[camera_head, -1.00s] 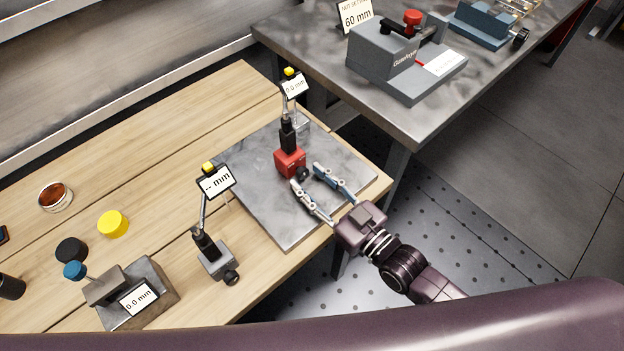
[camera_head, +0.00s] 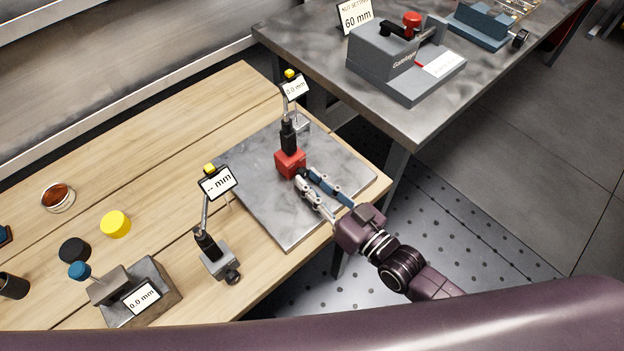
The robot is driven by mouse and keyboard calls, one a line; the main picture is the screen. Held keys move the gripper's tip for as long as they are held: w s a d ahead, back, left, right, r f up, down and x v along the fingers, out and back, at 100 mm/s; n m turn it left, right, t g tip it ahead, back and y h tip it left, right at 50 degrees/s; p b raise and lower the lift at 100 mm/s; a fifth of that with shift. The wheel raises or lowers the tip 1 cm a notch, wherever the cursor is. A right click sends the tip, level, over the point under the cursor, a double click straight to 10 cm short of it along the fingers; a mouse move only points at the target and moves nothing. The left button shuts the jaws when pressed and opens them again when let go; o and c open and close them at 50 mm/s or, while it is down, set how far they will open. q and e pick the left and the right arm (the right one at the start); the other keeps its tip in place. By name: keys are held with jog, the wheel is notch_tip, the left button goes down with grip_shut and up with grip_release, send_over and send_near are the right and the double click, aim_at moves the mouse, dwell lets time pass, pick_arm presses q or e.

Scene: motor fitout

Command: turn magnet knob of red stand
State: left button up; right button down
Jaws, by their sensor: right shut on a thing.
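The red stand (camera_head: 290,163) stands upright on the grey metal plate (camera_head: 262,213) on the wooden bench. It carries a black post and an arm with a small display (camera_head: 295,88) that looks to read 0.0 mm. My right gripper (camera_head: 303,177) reaches in from the lower right, its fingers closed together at the stand's front right side, where the dark magnet knob is. The fingers are shut on the knob and mostly hide it. My left gripper is not in view.
A grey stand (camera_head: 217,262) with a "-- mm" display (camera_head: 217,183) is on the wood left of the plate. A grey block (camera_head: 156,287) with a 0.0 mm sign, a yellow cap (camera_head: 115,224) and a black cap (camera_head: 74,250) lie left. A metal table (camera_head: 432,113) bears a grey fixture (camera_head: 390,62).

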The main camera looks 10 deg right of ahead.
jog(key=c, duration=1.7)
grip_release()
jog(key=v, duration=1.2)
